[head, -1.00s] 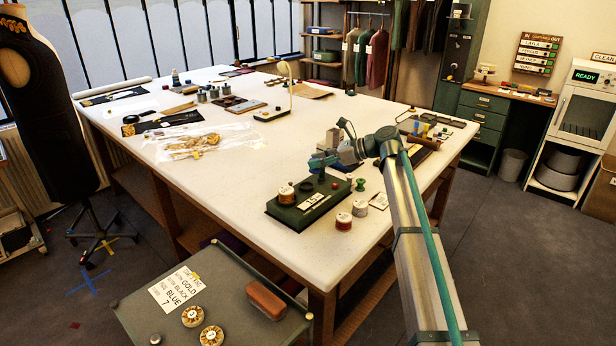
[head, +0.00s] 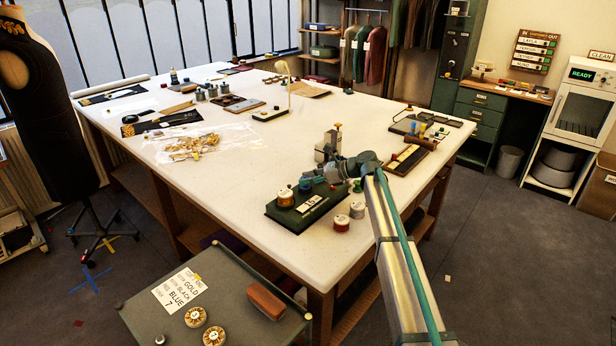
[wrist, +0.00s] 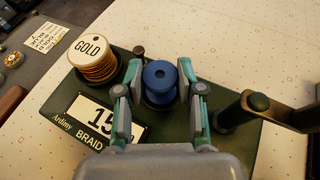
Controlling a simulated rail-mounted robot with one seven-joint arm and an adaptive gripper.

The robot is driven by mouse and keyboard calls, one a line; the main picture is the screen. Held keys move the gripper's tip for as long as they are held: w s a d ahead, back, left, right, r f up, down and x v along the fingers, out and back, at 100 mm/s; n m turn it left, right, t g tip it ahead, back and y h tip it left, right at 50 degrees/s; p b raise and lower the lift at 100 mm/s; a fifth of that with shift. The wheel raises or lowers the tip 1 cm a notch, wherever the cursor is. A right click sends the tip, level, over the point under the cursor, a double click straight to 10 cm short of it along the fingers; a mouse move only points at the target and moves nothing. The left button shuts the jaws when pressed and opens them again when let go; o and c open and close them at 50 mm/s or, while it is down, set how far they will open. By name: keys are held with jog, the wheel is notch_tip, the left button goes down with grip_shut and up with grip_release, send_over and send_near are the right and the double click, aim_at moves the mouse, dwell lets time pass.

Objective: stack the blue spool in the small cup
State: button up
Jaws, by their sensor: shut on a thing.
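The blue spool (wrist: 160,78) stands between the two fingers of my gripper (wrist: 163,92) in the wrist view. The fingers are shut on it from both sides. It is over the dark green braid stand (wrist: 62,105), between the gold-labelled spool and a dark post. A dark round rim shows just under the spool. I cannot tell whether this is the small cup or whether the spool rests in it. In the head view my gripper (head: 308,183) is low over the stand, right of the gold spool (head: 285,197), and its fingers are too small to read.
The stand bears a white number card (wrist: 105,118) in front and a dark post with an arm (wrist: 235,110) at right. Red (head: 342,223) and pale (head: 357,210) spools stand right of it on the white table. The table's front edge (head: 325,285) is close.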

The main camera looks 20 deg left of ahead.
jog(key=shift+f, duration=0.3)
jog(key=o, duration=0.9)
jog(key=shift+c, duration=0.2)
jog(key=shift+r, duration=0.3)
jog(key=b+v, duration=0.3)
jog(key=v, duration=0.9)
